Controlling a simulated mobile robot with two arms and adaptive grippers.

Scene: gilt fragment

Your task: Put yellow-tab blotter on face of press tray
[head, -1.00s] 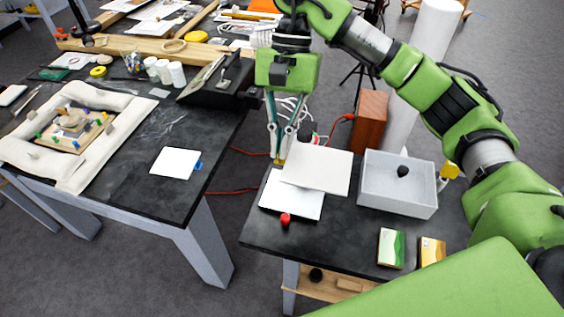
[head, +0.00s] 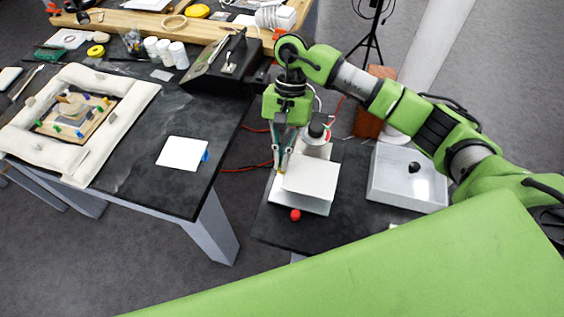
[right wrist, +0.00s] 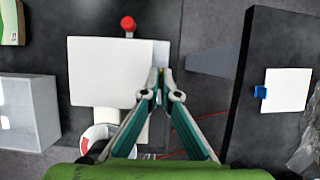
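My right gripper (head: 279,171) is closed at the left edge of a white sheet, the yellow-tab blotter (head: 312,178); a bit of yellow shows at the fingertips. The blotter hangs over the pale press tray (head: 310,208), which has a red knob at its front. In the right wrist view, the blotter (right wrist: 108,72) hides most of the tray (right wrist: 161,54). The right gripper (right wrist: 164,73) has its fingertips together at the blotter's right edge there. The gap between blotter and tray is hard to judge. My left gripper is out of view.
A light grey bin (head: 390,190) with a dark object stands right of the tray. A blue-tab white sheet (head: 182,153) lies on the left table, across a gap. A white and red round part (head: 317,131) stands behind the blotter. My green arm covers the lower right.

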